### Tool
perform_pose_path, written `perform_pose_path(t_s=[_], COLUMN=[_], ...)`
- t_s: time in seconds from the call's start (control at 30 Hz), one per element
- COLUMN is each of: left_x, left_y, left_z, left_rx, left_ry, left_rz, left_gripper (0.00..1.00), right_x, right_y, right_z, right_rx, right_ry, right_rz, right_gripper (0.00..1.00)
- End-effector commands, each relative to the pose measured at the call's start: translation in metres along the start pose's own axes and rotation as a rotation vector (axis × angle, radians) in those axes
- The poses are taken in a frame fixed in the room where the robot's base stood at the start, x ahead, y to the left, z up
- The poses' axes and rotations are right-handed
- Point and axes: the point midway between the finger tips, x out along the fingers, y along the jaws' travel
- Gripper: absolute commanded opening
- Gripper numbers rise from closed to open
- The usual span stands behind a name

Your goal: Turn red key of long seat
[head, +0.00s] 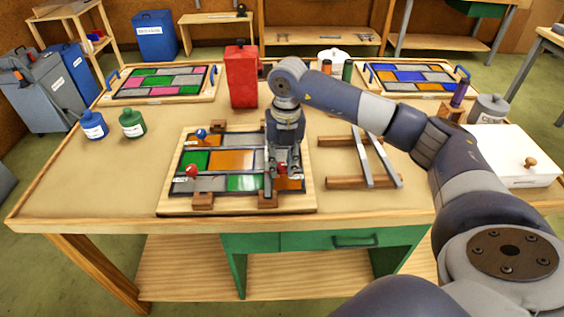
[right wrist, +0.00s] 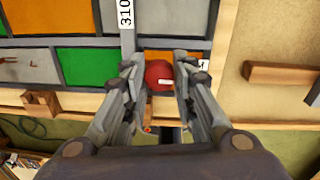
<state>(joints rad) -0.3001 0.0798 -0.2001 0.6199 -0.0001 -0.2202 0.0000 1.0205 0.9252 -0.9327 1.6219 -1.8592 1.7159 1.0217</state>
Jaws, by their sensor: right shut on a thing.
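The leaded panel (head: 236,183) lies on the table in a wooden frame, with green, orange, grey and white panes between dark strips. A red key (right wrist: 158,75) stands at the panel's near right corner, and my right gripper (right wrist: 160,80) is shut on it from above, one finger on each side. In the head view the right gripper (head: 282,171) partly hides this key. Another red key (head: 191,170) stands at the near left and a blue key (head: 201,134) at the far left. A strip labelled 310 (right wrist: 125,18) runs beside the held key. My left gripper is out of view.
A wooden rack with metal strips (head: 362,160) lies right of the panel. A red canister (head: 241,78), blue bottle (head: 93,125) and green bottle (head: 132,123) stand around it. Two finished-looking panels (head: 160,84) (head: 412,79) lie at the back; a white box (head: 512,160) stands right.

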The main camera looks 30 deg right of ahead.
Motion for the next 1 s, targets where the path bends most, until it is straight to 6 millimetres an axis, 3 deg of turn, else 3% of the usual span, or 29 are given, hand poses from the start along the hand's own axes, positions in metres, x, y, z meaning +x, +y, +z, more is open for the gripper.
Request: perform_pose_path(t_s=[0.03,0.07,0.13,0.17,0.57,1.0], left_x=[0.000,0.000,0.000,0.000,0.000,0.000], left_y=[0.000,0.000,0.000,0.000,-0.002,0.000], left_z=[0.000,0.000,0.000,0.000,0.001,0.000], left_rx=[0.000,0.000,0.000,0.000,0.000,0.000], left_ry=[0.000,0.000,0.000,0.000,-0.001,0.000], left_rz=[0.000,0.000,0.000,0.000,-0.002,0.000], left_gripper=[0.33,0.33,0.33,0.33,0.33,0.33], right_x=[-0.001,-0.001,-0.001,-0.001,-0.006,-0.090], right_y=[0.000,0.000,0.000,0.000,0.000,0.001], right_z=[0.001,0.001,0.001,0.001,0.001,0.001], right_rx=[0.001,0.001,0.001,0.001,0.000,0.000], right_ry=[-0.004,-0.004,-0.004,-0.003,-0.003,-0.005], right_rz=[0.001,0.001,0.001,0.001,0.002,0.004], right_gripper=[0.01,0.27,0.43,0.46,0.46,0.46])
